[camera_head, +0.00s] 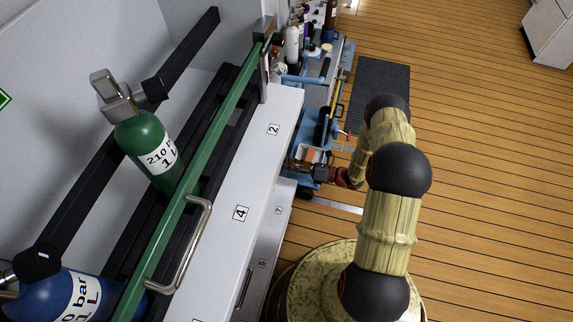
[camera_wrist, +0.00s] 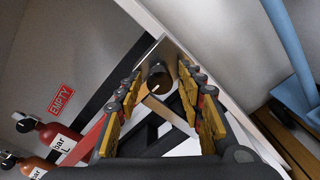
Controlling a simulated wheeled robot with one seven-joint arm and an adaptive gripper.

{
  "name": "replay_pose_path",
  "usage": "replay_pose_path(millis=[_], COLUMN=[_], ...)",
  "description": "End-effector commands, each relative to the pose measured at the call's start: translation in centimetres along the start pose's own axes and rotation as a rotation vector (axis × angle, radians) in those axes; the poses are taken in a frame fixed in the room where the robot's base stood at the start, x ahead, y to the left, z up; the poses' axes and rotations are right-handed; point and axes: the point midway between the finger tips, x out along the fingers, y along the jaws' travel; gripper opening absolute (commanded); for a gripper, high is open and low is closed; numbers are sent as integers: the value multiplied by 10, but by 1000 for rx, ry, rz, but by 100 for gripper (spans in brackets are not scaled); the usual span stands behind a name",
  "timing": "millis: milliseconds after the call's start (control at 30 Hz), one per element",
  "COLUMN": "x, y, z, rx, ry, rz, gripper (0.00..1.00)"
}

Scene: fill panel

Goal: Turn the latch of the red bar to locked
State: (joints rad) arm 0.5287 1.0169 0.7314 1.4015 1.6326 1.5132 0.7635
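In the wrist view, a red bar (camera_wrist: 86,145) runs diagonally at the lower left, partly hidden behind my gripper. A metal latch plate (camera_wrist: 153,50) with a dark round knob (camera_wrist: 158,76) is ahead, near the picture's middle. My gripper (camera_wrist: 161,82) is open, with its yellow finger pads to the left and right of the knob as seen here. I cannot tell whether they touch it, nor which way the latch is turned. In the head view my gripper (camera_head: 322,174) is small beside the drawer fronts, and no red bar can be made out there.
In the head view, a green bar (camera_head: 165,235) with a metal handle crosses before a green cylinder (camera_head: 143,148) and a blue cylinder (camera_head: 60,297). Numbered white drawers (camera_head: 240,213) lie alongside. The wrist view shows a red cylinder (camera_wrist: 58,140) and an EMPTY sign (camera_wrist: 61,99). Wooden floor is open at right.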

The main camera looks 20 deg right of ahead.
Motion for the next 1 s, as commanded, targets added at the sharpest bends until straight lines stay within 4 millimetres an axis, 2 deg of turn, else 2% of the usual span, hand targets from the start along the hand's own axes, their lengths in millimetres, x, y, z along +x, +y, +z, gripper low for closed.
replay_pose_path(millis=[300,467,800,1000], x=[-1,-13,-80,-109], y=[0,-1,-1,-1], z=[1,1,1,1], rx=[-1,0,-1,0], ry=[-1,-3,-5,-3], rz=[0,-2,-4,-2], gripper=[42,42,42,42])
